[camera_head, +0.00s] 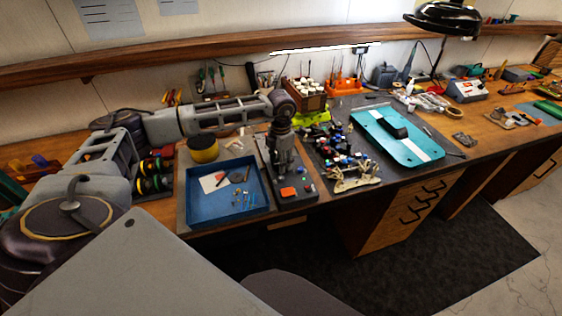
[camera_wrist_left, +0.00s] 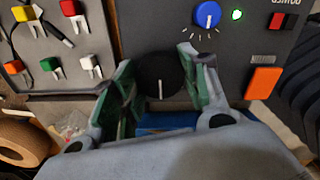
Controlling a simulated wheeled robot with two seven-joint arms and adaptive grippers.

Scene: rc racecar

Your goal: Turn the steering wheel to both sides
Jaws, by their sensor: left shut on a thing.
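My left gripper (camera_head: 284,172) points down over a dark control box (camera_head: 291,199) near the front edge of the bench. In the left wrist view its two fingers (camera_wrist_left: 158,65) are shut on a round black knob (camera_wrist_left: 159,75), one finger on each side. A white line on the knob runs almost straight up and down in that view. No other steering wheel can be made out. The RC car chassis (camera_head: 345,180), with exposed parts, lies to the right of the box. My right gripper is not in view.
A blue knob (camera_wrist_left: 207,14), a green light (camera_wrist_left: 237,15) and an orange switch (camera_wrist_left: 264,82) sit close to the fingers. A blue tray (camera_head: 228,214) lies left of the box. The blue car body (camera_head: 425,150) lies to the right.

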